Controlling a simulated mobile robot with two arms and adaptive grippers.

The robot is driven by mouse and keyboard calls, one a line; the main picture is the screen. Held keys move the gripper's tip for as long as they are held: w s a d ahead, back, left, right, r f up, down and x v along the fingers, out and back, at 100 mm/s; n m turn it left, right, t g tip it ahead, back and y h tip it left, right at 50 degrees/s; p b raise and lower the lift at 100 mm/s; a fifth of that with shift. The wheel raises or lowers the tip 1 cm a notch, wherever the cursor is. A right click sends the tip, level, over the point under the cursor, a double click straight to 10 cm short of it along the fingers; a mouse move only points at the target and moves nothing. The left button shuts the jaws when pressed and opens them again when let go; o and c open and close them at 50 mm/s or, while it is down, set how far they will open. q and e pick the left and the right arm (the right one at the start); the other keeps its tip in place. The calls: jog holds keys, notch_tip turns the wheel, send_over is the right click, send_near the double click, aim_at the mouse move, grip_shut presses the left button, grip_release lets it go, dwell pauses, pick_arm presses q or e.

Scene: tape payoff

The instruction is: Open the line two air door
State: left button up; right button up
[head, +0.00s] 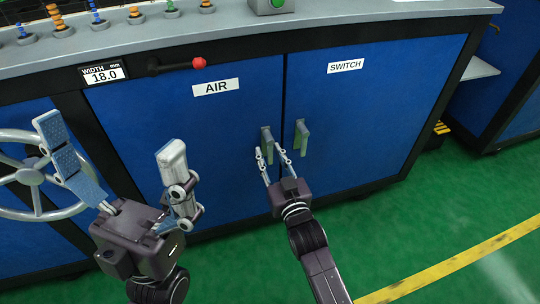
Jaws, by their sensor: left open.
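The blue air door (190,140), labelled AIR (216,87), is closed in the head view. Its grey upright handle (266,138) is near its right edge. My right gripper (268,152) is at this handle, with one finger on either side of its lower part. I cannot tell whether the fingers press on it. My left gripper (112,145) is open and empty, its fingers wide apart, in front of the left part of the air door.
The switch door (380,110) is closed on the right, its handle (301,137) close beside the air door's handle. A handwheel (30,178) is at the left. A red-knobbed lever (199,63) is above the air door. Green floor (420,220) lies clear in front.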

grip_shut()
dwell(0.5)
